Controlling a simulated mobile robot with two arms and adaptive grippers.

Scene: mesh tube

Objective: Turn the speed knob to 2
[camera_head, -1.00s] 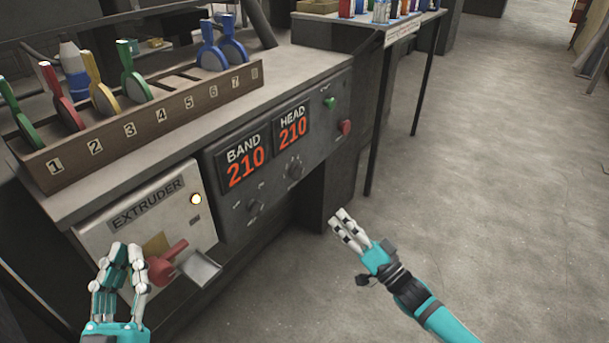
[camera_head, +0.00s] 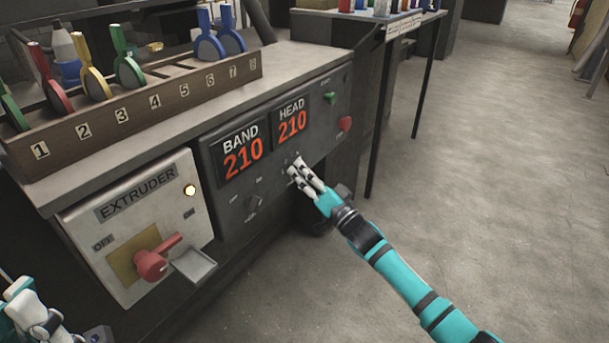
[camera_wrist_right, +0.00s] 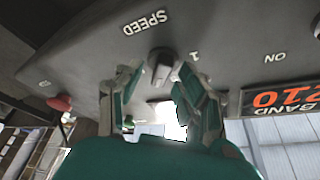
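The speed knob (camera_wrist_right: 160,64) is a small dark knob on the grey control panel, with the word SPEED and a "1" printed beside it. My right gripper (camera_wrist_right: 162,78) is open, with its fingers spread on either side of the knob. I cannot tell whether they touch it. In the head view, my right gripper (camera_head: 302,172) is at the panel below the HEAD display and covers most of the knob. The 2 mark is not readable. My left gripper (camera_head: 32,305) is at the lower left edge, partly cut off.
A second dark knob (camera_head: 252,203) sits to the left under the BAND display (camera_head: 241,152). The extruder box (camera_head: 135,225) has a red switch (camera_head: 155,262). A green button (camera_head: 331,98) and red button (camera_head: 345,124) are at the panel's right. Open floor lies to the right.

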